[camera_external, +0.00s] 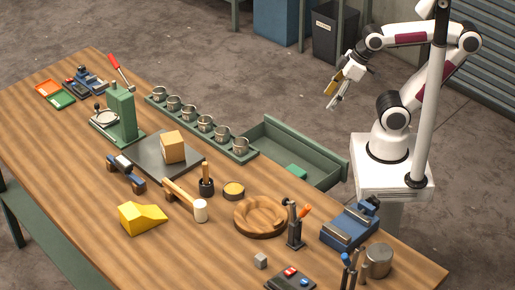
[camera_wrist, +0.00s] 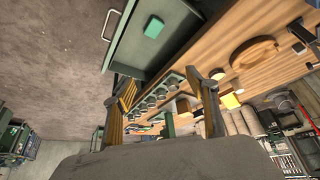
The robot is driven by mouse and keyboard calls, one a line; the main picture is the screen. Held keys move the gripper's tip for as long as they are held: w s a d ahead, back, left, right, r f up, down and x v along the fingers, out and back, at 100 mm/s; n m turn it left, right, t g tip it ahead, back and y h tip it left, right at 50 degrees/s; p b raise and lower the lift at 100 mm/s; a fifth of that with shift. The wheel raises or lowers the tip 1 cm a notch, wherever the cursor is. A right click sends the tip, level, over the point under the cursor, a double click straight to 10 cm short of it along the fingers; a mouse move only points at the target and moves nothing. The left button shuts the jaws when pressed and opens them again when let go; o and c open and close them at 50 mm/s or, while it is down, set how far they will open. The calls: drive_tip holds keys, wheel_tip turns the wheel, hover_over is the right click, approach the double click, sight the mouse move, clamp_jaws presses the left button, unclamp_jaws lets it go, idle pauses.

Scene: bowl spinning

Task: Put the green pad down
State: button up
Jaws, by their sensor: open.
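The green pad (camera_external: 291,171) lies in the open green drawer (camera_external: 332,166) at the bench's far side. In the wrist view the pad (camera_wrist: 154,27) shows as a small green block on the drawer floor, apart from the drawer's walls. My gripper (camera_external: 330,98) is open and empty, raised over the floor beyond the drawer, well apart from the pad. In the wrist view its two fingers (camera_wrist: 170,82) stand wide apart with nothing held between them.
A rack of several metal cups (camera_external: 203,122) stands beside the drawer. The wooden bench (camera_external: 75,190) holds a round wooden bowl (camera_external: 261,214), a green press (camera_external: 121,108), a mallet (camera_external: 184,197), a yellow wedge (camera_external: 141,216) and a blue vise (camera_external: 349,228). Bare floor lies behind the drawer.

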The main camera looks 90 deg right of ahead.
drive_tip(key=shift+d, duration=0.1)
drive_tip(key=m+g+y, duration=0.3)
drive_tip(key=m+g, duration=0.4)
drive_tip(key=g, duration=0.2)
hover_over(289, 167)
drive_tip(key=s+d, duration=0.1)
drive_tip(key=s, duration=0.1)
wheel_tip(289, 167, down, 24)
drive_tip(key=shift+f, duration=0.2)
drive_tip(key=w, duration=0.1)
drive_tip(key=w+m, duration=0.1)
drive_tip(key=shift+w+a+f, duration=0.15)
drive_tip(key=shift+w+f, duration=0.15)
drive_tip(key=shift+f, duration=0.1)
drive_tip(key=shift+m, duration=0.5)
drive_tip(key=shift+a, duration=0.1)
drive_tip(key=shift+x, duration=1.2)
